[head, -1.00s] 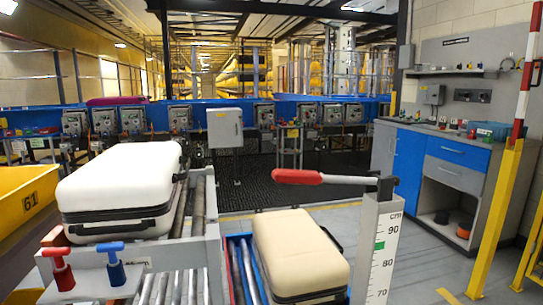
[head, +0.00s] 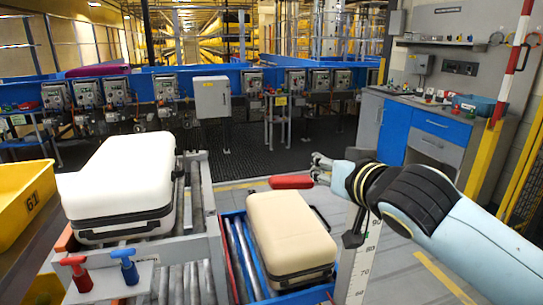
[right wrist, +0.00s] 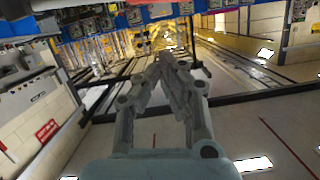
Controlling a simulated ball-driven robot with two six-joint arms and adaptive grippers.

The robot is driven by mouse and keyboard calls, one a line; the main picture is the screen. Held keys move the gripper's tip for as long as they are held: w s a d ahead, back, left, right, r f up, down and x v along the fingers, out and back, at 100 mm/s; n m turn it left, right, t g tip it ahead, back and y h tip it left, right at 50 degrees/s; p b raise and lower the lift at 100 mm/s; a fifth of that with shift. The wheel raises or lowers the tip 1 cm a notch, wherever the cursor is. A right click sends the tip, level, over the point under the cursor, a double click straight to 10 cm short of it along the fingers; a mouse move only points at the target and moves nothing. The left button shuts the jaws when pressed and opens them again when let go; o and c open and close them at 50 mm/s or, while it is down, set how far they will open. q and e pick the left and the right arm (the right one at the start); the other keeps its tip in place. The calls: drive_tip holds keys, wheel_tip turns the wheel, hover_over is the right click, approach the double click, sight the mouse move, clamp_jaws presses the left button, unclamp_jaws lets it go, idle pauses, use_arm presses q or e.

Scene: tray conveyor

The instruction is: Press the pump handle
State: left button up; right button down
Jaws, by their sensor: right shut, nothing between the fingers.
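The red-gripped lever (head: 290,182), which looks like the pump handle, sticks out to the left from a white post (head: 358,262) marked in centimetres. Its black arm and the post's top are hidden behind my right gripper and wrist. My right gripper (head: 318,168) is shut and empty at the right end of the red grip, overlapping it in the head view. I cannot tell whether they touch. In the right wrist view the closed fingers (right wrist: 170,62) show with nothing between them, and I cannot make out the lever there. My left gripper is not in view.
A cream suitcase (head: 290,240) lies on a blue-edged roller tray just left of the post. A white suitcase (head: 125,175) lies on rollers farther left. Red (head: 77,270) and blue (head: 125,265) T-handles stand at lower left. A workbench (head: 430,130) stands behind my right arm.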

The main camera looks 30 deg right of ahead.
sight(299, 181)
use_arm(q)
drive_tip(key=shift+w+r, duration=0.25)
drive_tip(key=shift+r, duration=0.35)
use_arm(e)
drive_tip(key=shift+d+r, duration=0.15)
drive_tip(key=shift+r, duration=0.55)
